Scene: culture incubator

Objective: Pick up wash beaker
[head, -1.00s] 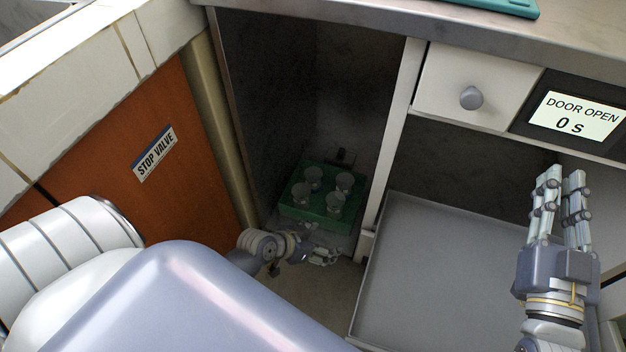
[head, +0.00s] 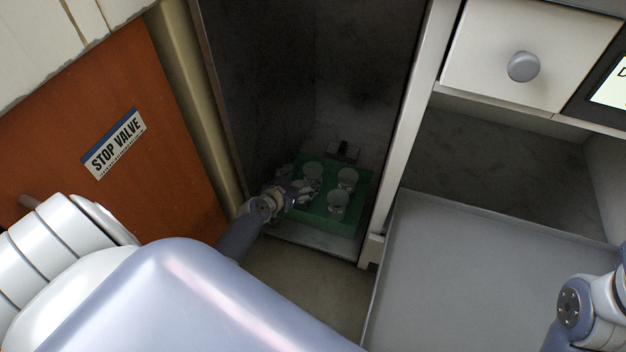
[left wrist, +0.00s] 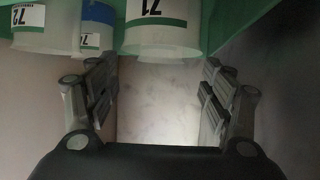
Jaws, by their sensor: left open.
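Several clear beakers stand on a green tray (head: 328,222) in the dark lower compartment: one at the back (head: 313,171), one at the right (head: 347,177) and one at the front (head: 338,203). My left gripper (head: 294,189) is at the tray's left side and hides that part. In the left wrist view its open fingers (left wrist: 160,85) stand apart with nothing between them. A beaker with a green-banded label (left wrist: 162,35) lies just beyond, between the finger lines. Another green-banded beaker (left wrist: 45,28) and a blue-banded one (left wrist: 97,22) are to the left. I cannot tell which is the wash beaker.
The compartment has a wall on the left and a pale post (head: 405,130) on the right. A brown panel with a STOP VALVE sign (head: 114,143) is left of it. A wide grey tray (head: 480,280) lies right, below a drawer (head: 523,66).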

